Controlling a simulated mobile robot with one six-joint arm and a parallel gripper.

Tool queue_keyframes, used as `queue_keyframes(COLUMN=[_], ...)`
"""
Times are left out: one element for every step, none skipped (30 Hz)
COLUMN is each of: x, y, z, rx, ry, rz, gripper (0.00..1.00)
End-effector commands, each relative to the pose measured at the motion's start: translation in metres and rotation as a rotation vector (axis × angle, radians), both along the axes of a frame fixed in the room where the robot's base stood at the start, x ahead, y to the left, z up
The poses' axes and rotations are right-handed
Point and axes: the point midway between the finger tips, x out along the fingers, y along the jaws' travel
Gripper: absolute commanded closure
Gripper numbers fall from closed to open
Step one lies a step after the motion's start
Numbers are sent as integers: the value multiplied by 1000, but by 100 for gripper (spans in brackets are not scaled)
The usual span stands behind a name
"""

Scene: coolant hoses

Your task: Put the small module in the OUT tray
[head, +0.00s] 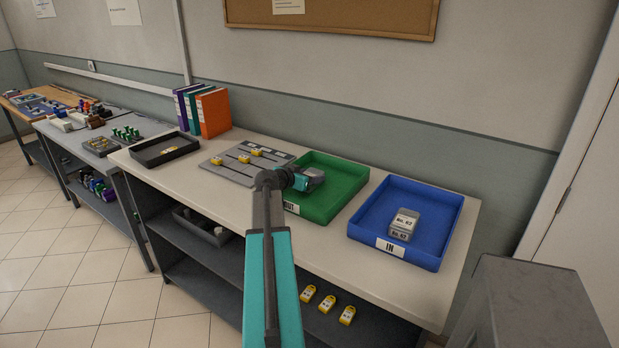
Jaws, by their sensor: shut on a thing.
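The green tray (350,175) stands on the bench, and its front label, partly hidden by my arm, appears to read OUT. My gripper (309,181) is at the left part of the green tray, shut on a small grey thing that looks like the small module (316,174). The gripper hides part of it, and I cannot tell whether it touches the tray floor. To the right, the blue tray (455,222) labelled IN holds a grey module with white labels reading No. 62 (403,224).
A grey slotted board (229,172) with several yellow pieces lies left of the green tray. A black tray (165,149) and upright binders (203,111) stand further left. The bench front is clear.

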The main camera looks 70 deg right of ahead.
Motion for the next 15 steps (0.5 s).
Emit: queue_keyframes(x=[0, 0, 0, 0, 0, 0, 0, 0, 0, 0, 0, 0, 0, 0, 0], y=[0, 0, 0, 0, 0, 0, 0, 0, 0, 0, 0, 0, 0, 0, 0], z=[1, 1, 1, 1, 0, 0, -1, -1, -2, -2, -3, -3, -3, -3, -3], rx=[-2, -2, -2, -2, -2, -2, -2, -2, -2, -2, -2, 0, 0, 0, 0], ry=[1, 1, 1, 1, 1, 1, 1, 1, 1, 1, 1, 1, 1, 1, 1], rz=[1, 0, 1, 0, 0, 0, 0, 0, 0, 0, 0, 0, 0, 0, 0], gripper=[83, 83, 83, 83, 83, 83, 83, 83, 83, 83, 83, 45, 40, 35, 29])
